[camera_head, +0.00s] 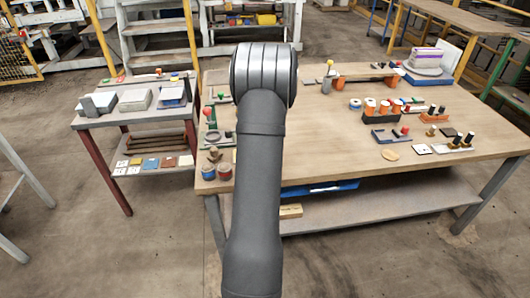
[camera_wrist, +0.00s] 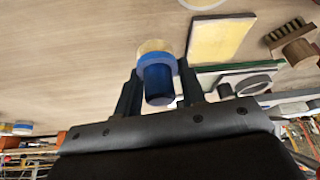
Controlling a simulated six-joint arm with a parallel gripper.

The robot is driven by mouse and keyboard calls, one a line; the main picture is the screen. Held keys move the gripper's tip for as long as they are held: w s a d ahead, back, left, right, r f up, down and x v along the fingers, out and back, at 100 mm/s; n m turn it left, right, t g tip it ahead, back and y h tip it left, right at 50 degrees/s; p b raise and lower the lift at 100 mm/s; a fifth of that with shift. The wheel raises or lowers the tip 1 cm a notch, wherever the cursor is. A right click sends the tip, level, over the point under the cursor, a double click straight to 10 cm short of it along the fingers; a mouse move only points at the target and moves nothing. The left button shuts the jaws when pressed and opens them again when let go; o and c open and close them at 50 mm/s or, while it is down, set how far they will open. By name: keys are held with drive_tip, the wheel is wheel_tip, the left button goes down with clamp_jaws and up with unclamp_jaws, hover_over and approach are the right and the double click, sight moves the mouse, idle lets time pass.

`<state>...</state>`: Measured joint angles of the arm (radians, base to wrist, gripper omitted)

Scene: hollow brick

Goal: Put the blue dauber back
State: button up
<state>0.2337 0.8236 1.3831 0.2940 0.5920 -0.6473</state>
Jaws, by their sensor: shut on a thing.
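In the wrist view my gripper (camera_wrist: 158,72) has its two dark fingers on either side of the blue dauber (camera_wrist: 157,86) and is shut on it. The dauber has a dark blue cylindrical body, a lighter blue band and a pale tan disc-shaped end beyond the fingertips. Wooden tabletop lies behind it; I cannot tell whether the tan end touches it. In the head view my own arm covers the middle of the picture, and the gripper and held dauber are hidden.
Around the gripper in the wrist view are a yellow pad (camera_wrist: 220,40), a brush (camera_wrist: 292,40) and a grey ring (camera_wrist: 252,85). Two small round pots, one blue (camera_head: 208,172) and one red (camera_head: 225,172), stand at the wooden table's (camera_head: 335,150) front left corner.

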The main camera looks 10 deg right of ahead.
drive_tip(key=shift+f, duration=2)
drive_tip(key=shift+f, duration=0.15)
drive_tip(key=o, duration=1)
drive_tip(key=shift+c, duration=0.2)
drive_tip(key=v, duration=1.2)
drive_tip(key=shift+w, duration=0.1)
drive_tip(key=x, duration=1.1)
drive_tip(key=shift+w+f, duration=0.1)
drive_tip(key=shift+f, duration=0.25)
drive_tip(key=shift+r, duration=1)
